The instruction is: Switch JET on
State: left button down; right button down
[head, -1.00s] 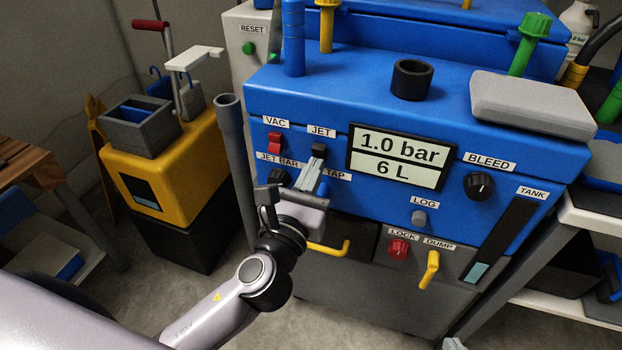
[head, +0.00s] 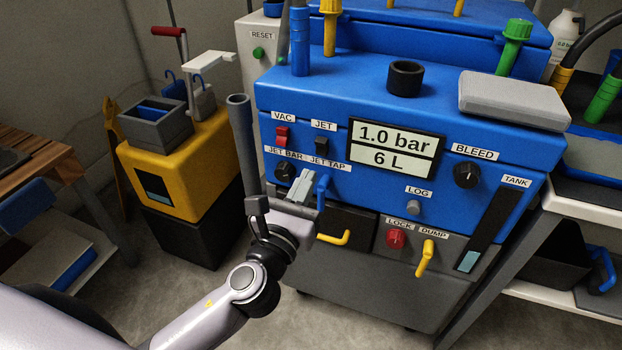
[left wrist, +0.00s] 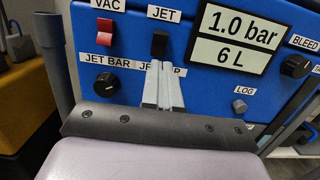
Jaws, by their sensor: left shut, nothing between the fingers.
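The JET switch (head: 322,147) is a black rocker on the blue front panel, below its JET label (head: 324,126). In the left wrist view the JET switch (left wrist: 160,43) is in plain sight. My left gripper (head: 304,176) is shut and empty. Its fingertips are a little below the switch in the head view, near the JET TAP label. In the left wrist view the shut fingers (left wrist: 160,66) point up toward the switch, with a small gap in the picture. I cannot tell from the rocker's tilt whether it is on. My right gripper is not in view.
The red VAC switch (head: 282,136) is just left of JET. The JET BAR knob (head: 285,171) and blue tap handle (head: 322,188) are close to my gripper. A grey upright pipe (head: 243,150) stands left of the panel. The display (head: 394,147) reads 1.0 bar and 6 L.

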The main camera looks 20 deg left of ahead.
pick_arm(q)
jog(key=s+f, duration=0.1)
jog(key=s, duration=0.7)
jog(key=shift+s+a+f, duration=0.15)
jog(key=shift+s+a, duration=0.1)
jog(key=shift+s, duration=0.05)
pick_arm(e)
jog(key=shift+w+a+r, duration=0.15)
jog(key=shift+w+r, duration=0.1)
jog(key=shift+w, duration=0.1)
pick_arm(q)
jog(key=shift+f, duration=0.1)
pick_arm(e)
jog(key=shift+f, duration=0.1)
